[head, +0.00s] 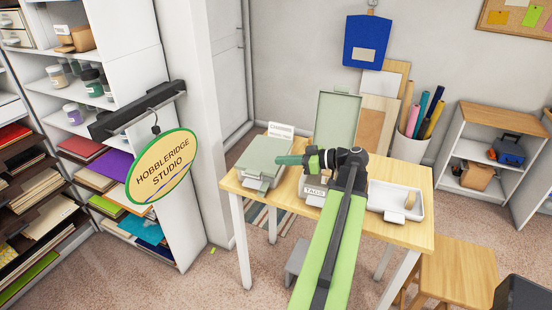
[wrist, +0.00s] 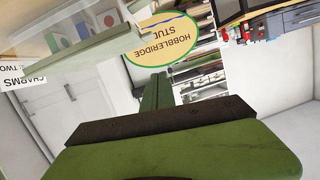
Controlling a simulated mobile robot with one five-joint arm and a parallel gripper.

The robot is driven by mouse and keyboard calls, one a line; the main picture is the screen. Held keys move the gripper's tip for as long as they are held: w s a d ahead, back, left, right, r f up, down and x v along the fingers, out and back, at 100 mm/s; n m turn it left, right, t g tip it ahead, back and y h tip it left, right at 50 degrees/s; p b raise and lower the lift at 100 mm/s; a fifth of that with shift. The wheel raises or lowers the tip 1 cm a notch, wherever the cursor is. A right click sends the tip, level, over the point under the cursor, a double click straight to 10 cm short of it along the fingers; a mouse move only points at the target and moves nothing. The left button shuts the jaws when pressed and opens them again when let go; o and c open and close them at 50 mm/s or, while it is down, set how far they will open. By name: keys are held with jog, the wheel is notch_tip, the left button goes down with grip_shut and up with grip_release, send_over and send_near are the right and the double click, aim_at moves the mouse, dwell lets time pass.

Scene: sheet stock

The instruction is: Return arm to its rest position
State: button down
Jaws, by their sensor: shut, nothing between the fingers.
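My arm reaches up from the bottom of the head view over the wooden table (head: 411,230). My gripper (head: 280,160) points left from the wrist, with its green fingers shut and nothing held. In the head view its tip overlaps the edge of a grey-green closed box (head: 262,153); I cannot tell the gap between them. In the wrist view the green finger (wrist: 170,155) with its dark pad fills the bottom.
A box with a raised lid (head: 337,115) stands behind my wrist, its front partly hidden. A white tray (head: 390,211) holding a tape roll (head: 409,201) is at the right. A hanging oval sign (head: 162,166) and shelves are left. A stool (head: 460,268) stands front right.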

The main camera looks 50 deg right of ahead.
jog(key=w+a+n+g+y, duration=0.2)
jog(key=w+a+n+y, duration=0.15)
jog(key=w+a, duration=0.9)
jog(key=w+a+f+n+g+y, duration=0.1)
jog(key=w+a+g, duration=0.1)
jog(key=a, duration=0.5)
jog(key=w+a+f+n+g+y, duration=0.1)
jog(key=w+a+f, duration=0.15)
jog(key=a, duration=0.45)
jog(key=w+a+n+g, duration=0.1)
jog(key=w+a+g, duration=0.15)
jog(key=a, duration=0.45)
jog(key=s+a+f+g+h, duration=0.3)
jog(key=a+f, duration=0.3)
jog(key=a, duration=0.6)
jog(key=s+a+f+g+h, duration=0.2)
jog(key=a+f+g+h, duration=0.3)
jog(key=a, duration=0.7)
jog(key=s+d+f+m+t+h, duration=0.1)
jog(key=d+f+m+h, duration=0.2)
jog(key=d+m, duration=0.5)
jog(key=shift+d+f+m, duration=0.25)
jog(key=shift+m, duration=0.5)
